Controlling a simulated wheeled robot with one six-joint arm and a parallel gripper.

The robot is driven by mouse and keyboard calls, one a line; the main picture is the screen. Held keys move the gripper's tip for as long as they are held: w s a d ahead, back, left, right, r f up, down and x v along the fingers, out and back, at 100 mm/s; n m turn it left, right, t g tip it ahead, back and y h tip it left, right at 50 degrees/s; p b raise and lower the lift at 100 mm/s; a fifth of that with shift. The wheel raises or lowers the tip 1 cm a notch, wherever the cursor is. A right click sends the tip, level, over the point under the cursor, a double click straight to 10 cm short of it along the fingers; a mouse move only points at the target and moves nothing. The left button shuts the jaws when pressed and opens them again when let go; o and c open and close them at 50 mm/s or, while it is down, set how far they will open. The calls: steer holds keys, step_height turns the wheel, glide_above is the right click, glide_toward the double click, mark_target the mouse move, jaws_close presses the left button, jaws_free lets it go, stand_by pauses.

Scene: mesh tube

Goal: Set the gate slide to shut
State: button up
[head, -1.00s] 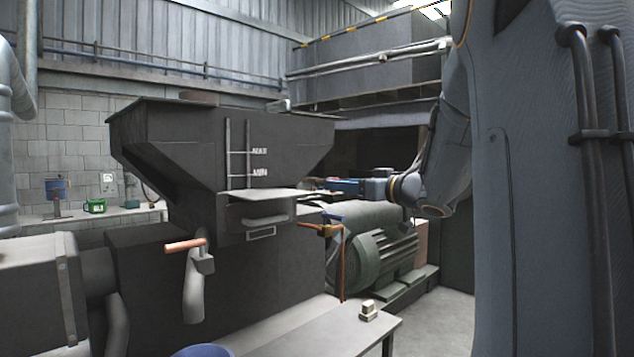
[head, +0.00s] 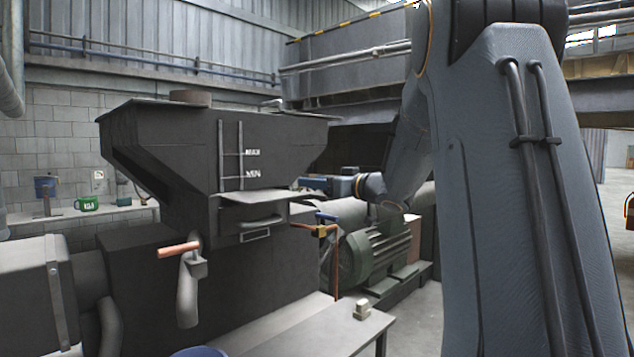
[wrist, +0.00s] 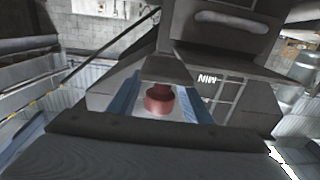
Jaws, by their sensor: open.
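The dark hopper (head: 285,145) with a ladder scale marked MAX and MIN fills the centre of the head view. A light grey plate (head: 250,200), which looks like the gate slide, juts out below it above a dark slotted front. My gripper (head: 306,182) is at the plate's right end, reaching in from the right. In the wrist view, my gripper (wrist: 157,98) is open, with blue fingers on either side of a red knob (wrist: 158,101). The knob sits against a grey block. I cannot tell whether the fingers touch it.
An orange-handled lever (head: 180,250) stands out in front at the left. A brass valve with a blue handle (head: 325,220) is just below my gripper. A green motor (head: 372,252) lies behind. A grey table (head: 335,328) in front bears a small pale block (head: 361,309).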

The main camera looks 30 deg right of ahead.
jaws_close()
steer(key=p+x, duration=0.1)
steer(key=x, duration=0.6)
steer(key=shift+p, duration=0.4)
jaws_free()
steer(key=shift+s+d, duration=0.1)
steer(key=b+v, duration=0.2)
steer(key=v, duration=0.5)
steer(key=shift+s, duration=0.3)
